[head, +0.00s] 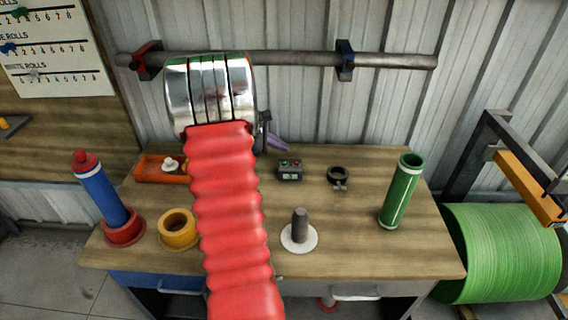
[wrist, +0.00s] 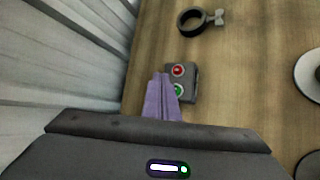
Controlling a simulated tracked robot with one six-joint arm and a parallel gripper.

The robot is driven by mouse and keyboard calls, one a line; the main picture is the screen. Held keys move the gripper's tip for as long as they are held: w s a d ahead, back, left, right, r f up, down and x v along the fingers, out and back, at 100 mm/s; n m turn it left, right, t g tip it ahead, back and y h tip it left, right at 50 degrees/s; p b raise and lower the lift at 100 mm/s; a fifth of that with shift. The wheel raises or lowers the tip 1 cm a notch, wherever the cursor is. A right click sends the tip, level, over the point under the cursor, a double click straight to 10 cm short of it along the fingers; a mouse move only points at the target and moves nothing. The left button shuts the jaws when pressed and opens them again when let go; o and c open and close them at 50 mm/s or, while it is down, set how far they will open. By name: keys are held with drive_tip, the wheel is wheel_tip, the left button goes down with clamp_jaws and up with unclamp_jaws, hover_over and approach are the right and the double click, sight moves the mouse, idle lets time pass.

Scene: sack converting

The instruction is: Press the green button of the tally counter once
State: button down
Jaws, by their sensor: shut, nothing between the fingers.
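The tally counter (head: 289,174) is a small dark grey box on the bench, towards the wall. Its green button (wrist: 180,90) and red button (wrist: 178,70) sit side by side on top, with the green one on the left in the head view. My gripper (wrist: 162,75) has purple fingers, shut together and empty. In the wrist view the fingers overlap the counter's left edge, beside the green button, which stays visible. In the head view the gripper (head: 285,147) shows just behind and left of the counter. I cannot tell the height gap; no contact is visible.
A black ring clamp (head: 338,174) lies right of the counter. A grey post on a white disc (head: 299,238) stands in front. An orange tray (head: 150,171), yellow ring (head: 178,229) and blue roll (head: 98,192) are left; a green tube (head: 401,192) is right. A corrugated wall is behind.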

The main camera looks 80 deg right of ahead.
drive_tip(key=shift+f, duration=1.8)
drive_tip(key=shift+f, duration=0.8)
idle(1.5)
drive_tip(key=shift+r, duration=0.9)
drive_tip(key=shift+r, duration=0.1)
wheel_tip(320, 180, up, 5)
drive_tip(key=shift+f, duration=0.1)
idle(0.7)
idle(1.0)
